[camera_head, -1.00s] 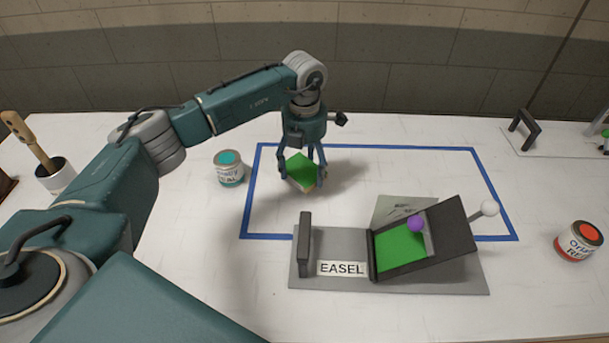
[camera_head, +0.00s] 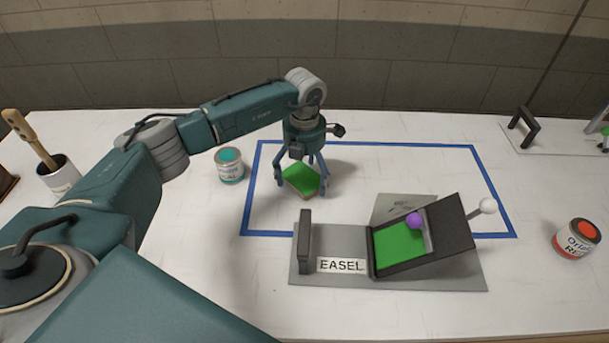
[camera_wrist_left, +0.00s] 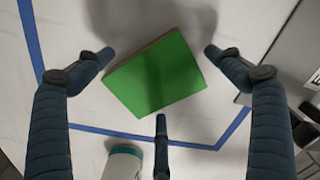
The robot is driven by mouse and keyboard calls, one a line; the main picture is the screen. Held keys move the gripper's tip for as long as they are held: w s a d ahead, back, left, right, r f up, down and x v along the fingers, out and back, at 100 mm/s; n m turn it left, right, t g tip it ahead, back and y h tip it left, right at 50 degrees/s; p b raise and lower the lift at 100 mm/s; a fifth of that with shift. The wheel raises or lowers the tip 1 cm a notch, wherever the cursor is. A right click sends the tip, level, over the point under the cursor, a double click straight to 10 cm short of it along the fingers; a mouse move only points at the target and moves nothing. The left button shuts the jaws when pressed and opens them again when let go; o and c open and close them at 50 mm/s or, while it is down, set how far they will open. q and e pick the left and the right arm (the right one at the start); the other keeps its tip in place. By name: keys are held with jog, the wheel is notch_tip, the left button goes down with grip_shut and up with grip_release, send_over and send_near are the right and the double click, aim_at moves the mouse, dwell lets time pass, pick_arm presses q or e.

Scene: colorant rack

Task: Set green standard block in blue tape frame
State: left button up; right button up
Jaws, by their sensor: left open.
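The green block (camera_head: 301,179) has a green top and a brownish side. It lies on the table inside the blue tape frame (camera_head: 376,144), towards its left end. The block also shows in the left wrist view (camera_wrist_left: 156,74), turned at an angle. My left gripper (camera_head: 301,186) is right over the block with its fingers spread around it. In the left wrist view the left gripper (camera_wrist_left: 158,58) is open, with gaps between its fingertips and the block. The blue tape (camera_wrist_left: 150,136) shows there too. My right gripper is not in view.
The easel fixture (camera_head: 335,240), with a tilted dark panel, a green panel and a purple ball, overlaps the frame's front edge. A teal paint can (camera_head: 229,166) stands left of the frame. An orange-red can (camera_head: 577,239) stands at the right. The frame's right half is mostly clear behind the easel.

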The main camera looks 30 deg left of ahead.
aim_at(305, 178)
pick_arm(q)
jog(key=shift+r, duration=0.4)
notch_tip(305, 178, up, 12)
jog(key=b, duration=0.3)
jog(key=shift+f, duration=0.2)
jog(key=shift+f, duration=0.1)
